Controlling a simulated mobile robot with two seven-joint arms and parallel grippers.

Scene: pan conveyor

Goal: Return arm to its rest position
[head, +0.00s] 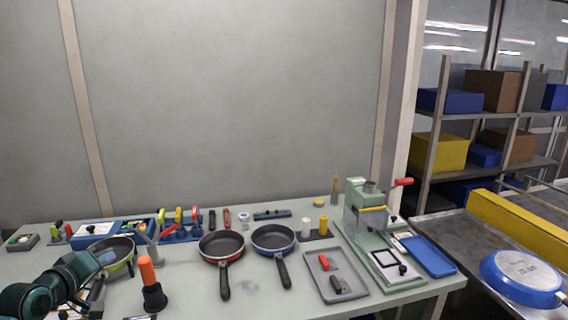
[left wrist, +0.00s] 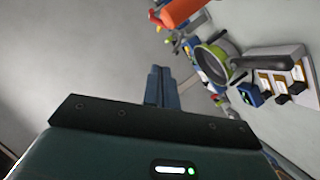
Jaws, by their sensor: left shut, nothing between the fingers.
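My left arm comes in from the lower left in the head view, and its gripper (head: 106,258) is in front of the green-rimmed pan (head: 124,248). In the left wrist view the two fingers (left wrist: 161,86) are closed together with nothing between them. The green-rimmed pan also shows in the left wrist view (left wrist: 212,62), beyond the fingers to the right. In the head view the gripper hides part of this pan. I cannot tell whether they touch. My right gripper is not in view.
A tool with an orange handle (head: 147,271) stands close right of the left gripper. A red pan (head: 221,247) and a blue pan (head: 273,239) lie mid-table. A green press (head: 365,212) stands at the right. A blue pan (head: 521,276) lies upside down on the conveyor (head: 455,240).

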